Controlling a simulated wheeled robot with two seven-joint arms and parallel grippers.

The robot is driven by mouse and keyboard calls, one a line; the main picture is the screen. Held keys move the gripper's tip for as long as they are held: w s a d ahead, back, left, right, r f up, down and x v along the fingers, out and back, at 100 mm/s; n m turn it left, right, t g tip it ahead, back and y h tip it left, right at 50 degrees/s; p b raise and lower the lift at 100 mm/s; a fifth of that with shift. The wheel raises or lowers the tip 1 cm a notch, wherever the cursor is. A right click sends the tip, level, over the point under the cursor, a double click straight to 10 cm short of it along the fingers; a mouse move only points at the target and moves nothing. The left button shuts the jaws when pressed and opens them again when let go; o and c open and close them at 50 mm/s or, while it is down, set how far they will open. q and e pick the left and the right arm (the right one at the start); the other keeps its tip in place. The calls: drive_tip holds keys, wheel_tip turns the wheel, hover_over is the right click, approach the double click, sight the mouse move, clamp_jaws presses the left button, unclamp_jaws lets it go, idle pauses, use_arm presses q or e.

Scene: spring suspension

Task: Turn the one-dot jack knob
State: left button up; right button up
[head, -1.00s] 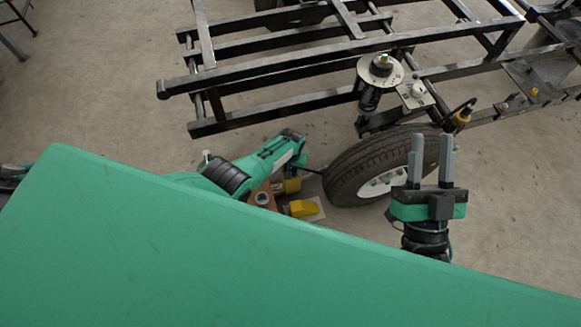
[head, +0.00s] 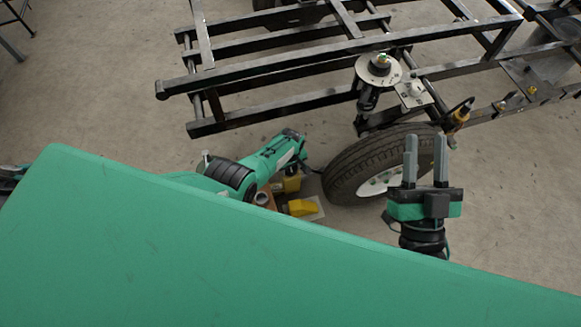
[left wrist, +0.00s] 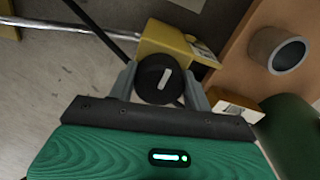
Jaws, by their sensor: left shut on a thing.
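In the left wrist view a round black knob (left wrist: 158,80) with a white bar mark sits against a yellow jack body (left wrist: 172,42). My left gripper (left wrist: 160,84) has one finger on each side of the knob and is shut on it. In the head view my left arm reaches down to the yellow jack (head: 292,183) beside the tyre; the left fingertips and knob are hidden there. Dots on the jack cannot be made out. My right gripper (head: 424,160) is open and empty, pointing up the picture in front of the wheel.
The tyre (head: 350,170) stands right of the jack, under a black steel frame (head: 280,68) with a spring unit (head: 380,66). A grey ring (left wrist: 290,54) sits on a brown board (left wrist: 240,70).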

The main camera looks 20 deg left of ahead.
idle(0.6)
use_arm(q)
drive_tip(key=o, duration=1)
use_arm(e)
drive_tip(key=shift+r, duration=0.1)
